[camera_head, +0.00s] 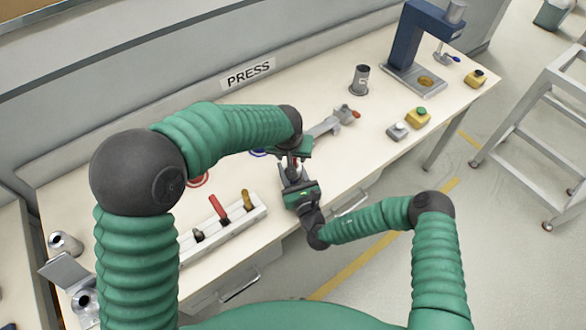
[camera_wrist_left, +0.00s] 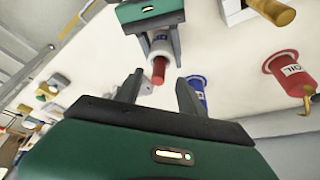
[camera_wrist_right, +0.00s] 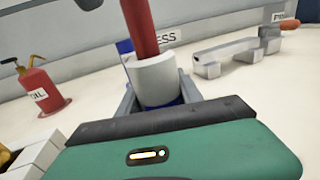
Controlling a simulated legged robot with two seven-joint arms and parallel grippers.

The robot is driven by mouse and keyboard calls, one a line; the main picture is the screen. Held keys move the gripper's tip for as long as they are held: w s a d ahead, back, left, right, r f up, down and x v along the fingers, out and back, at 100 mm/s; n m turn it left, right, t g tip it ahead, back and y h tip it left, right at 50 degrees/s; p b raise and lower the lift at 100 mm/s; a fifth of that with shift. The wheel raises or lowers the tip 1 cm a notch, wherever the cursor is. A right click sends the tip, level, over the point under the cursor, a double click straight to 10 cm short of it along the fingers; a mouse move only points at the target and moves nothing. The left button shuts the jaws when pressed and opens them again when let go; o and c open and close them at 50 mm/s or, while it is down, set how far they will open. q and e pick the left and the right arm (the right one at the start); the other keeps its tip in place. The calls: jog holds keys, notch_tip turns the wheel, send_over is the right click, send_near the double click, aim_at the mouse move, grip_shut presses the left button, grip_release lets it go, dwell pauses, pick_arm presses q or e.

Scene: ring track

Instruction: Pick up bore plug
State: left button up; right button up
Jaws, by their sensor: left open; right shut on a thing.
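The bore plug appears to be the pale grey cylinder with a red rod in the right wrist view (camera_wrist_right: 155,78). My right gripper (camera_head: 291,174) is shut on its pale body. The left wrist view shows the plug (camera_wrist_left: 160,46) between the right gripper's fingers, red end toward my left gripper. My left gripper (camera_wrist_left: 160,86) is open and empty, its fingertips just short of the red end. In the head view, my left gripper (camera_head: 293,149) is just above the right one, and the arms hide most of the plug.
A rack (camera_head: 225,225) with red and yellow handles lies at the front left. A red oil can (camera_wrist_right: 38,88) stands on the bench. A grey gauge-like tool (camera_head: 325,124), a grey cup (camera_head: 359,80) and a blue press (camera_head: 420,50) are to the right. Open bench lies between.

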aim_at(294, 159)
pick_arm(q)
jog(key=x, duration=0.5)
jog(key=shift+w+d+f, duration=0.1)
jog(key=shift+w+d, duration=0.1)
grip_shut()
dwell(1.1)
